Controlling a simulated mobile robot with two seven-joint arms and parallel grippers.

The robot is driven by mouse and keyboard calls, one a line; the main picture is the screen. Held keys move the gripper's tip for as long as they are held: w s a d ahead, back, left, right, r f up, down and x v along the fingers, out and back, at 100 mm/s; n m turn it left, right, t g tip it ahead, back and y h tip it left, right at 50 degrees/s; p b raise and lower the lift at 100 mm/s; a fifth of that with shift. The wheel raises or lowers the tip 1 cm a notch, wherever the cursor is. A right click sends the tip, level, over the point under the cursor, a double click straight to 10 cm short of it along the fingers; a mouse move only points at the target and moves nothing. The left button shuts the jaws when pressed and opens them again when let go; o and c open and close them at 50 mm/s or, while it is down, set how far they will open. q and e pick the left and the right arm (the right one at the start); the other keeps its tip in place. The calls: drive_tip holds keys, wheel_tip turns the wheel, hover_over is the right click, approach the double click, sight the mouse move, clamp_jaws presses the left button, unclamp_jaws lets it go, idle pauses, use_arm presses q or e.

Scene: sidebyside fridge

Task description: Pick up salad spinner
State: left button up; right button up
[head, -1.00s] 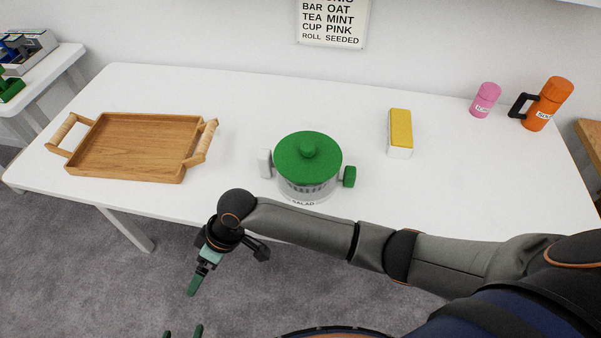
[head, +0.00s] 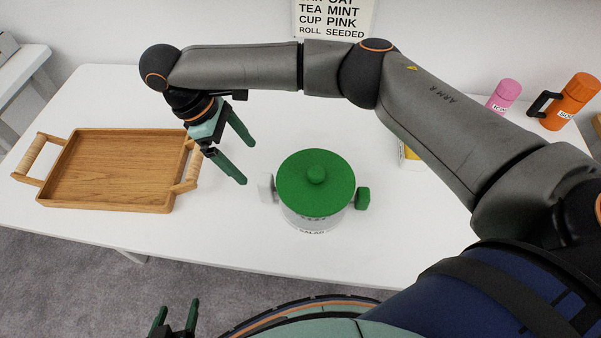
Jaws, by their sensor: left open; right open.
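The salad spinner (head: 316,187) stands upright on the white table, with a green lid and round knob, a clear lower body, a white handle at its left and a green one at its right. My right gripper (head: 247,163) is open and empty, above the table to the left of and behind the spinner, its fingers pointing down and to the right. It looks apart from the spinner. My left gripper (head: 176,308) is open and empty at the bottom edge, in front of the table. Most of its arm is out of view.
A wooden tray (head: 110,170) with two handles lies at the left, close to my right gripper. A yellow-and-white box (head: 410,160) is partly hidden behind my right arm. A pink bottle (head: 504,94) and an orange flask (head: 572,100) stand at the back right.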

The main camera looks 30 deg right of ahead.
hover_over(274, 189)
drive_tip(key=w+a, duration=0.2)
wheel_tip(274, 189, down, 6)
drive_tip(key=shift+s+a+f, duration=0.1)
drive_tip(key=shift+s, duration=0.05)
drive_tip(key=x, duration=0.2)
drive_tip(key=p+x, duration=0.1)
drive_tip(key=x, duration=0.2)
drive_tip(key=shift+s+f, duration=0.25)
drive_tip(key=shift+s, duration=0.05)
use_arm(q)
drive_tip(key=shift+s+r, duration=0.2)
drive_tip(key=shift+r, duration=0.1)
use_arm(e)
clamp_jaws()
drive_tip(key=shift+r, duration=0.1)
